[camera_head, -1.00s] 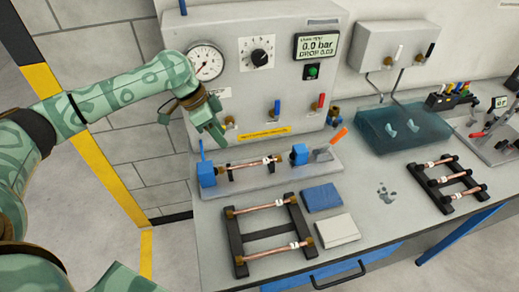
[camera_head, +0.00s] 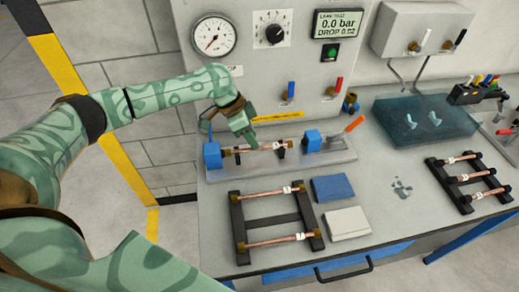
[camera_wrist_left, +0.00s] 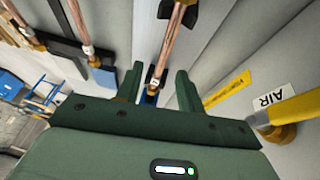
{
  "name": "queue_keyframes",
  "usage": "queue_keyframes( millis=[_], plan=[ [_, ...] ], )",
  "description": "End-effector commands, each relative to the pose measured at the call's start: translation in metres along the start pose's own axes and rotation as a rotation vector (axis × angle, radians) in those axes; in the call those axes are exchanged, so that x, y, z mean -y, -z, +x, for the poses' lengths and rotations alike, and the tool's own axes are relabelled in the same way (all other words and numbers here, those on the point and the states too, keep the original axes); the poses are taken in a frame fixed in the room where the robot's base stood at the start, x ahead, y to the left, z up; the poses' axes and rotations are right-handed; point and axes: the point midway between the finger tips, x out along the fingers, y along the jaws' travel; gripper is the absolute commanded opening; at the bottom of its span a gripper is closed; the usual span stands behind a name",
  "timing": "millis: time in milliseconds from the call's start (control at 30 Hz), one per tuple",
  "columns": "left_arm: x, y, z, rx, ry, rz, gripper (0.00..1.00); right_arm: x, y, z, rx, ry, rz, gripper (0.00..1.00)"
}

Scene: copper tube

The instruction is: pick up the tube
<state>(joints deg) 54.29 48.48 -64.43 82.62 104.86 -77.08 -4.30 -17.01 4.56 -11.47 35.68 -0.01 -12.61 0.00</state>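A copper tube (camera_head: 262,146) with brass ends and a white label lies in the test fixture between two blue clamp blocks (camera_head: 212,155). My left gripper (camera_head: 247,136) is just above and behind this tube, near its middle. In the left wrist view the fingers (camera_wrist_left: 156,84) are spread apart, with the tube (camera_wrist_left: 168,50) running between and beyond them; it does not look gripped. Two more copper tubes lie on the black rack (camera_head: 270,216) in front, and others on a second rack (camera_head: 468,180) at right. My right gripper is not in view.
The test panel (camera_head: 230,80) with gauge and valves rises right behind the fixture. An orange-handled lever (camera_head: 354,124) stands at the fixture's right end. A blue pad (camera_head: 332,187) and a white pad (camera_head: 347,223) lie beside the front rack. A translucent blue tray (camera_head: 420,118) stands at back right.

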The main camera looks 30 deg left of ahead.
Motion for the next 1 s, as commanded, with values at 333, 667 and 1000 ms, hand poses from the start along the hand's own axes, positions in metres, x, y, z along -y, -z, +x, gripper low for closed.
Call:
queue_keyframes(
  millis=[333,667,1000],
  plan=[
    [0.003,-0.002,0.036,0.001,-0.001,-0.001,0.38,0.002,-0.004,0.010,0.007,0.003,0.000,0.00],
    [0.003,-0.002,0.036,0.000,-0.001,-0.001,0.00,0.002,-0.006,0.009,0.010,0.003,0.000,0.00],
    [0.003,-0.001,0.033,-0.001,0.000,-0.001,0.00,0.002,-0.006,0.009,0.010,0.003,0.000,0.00]
  ],
)
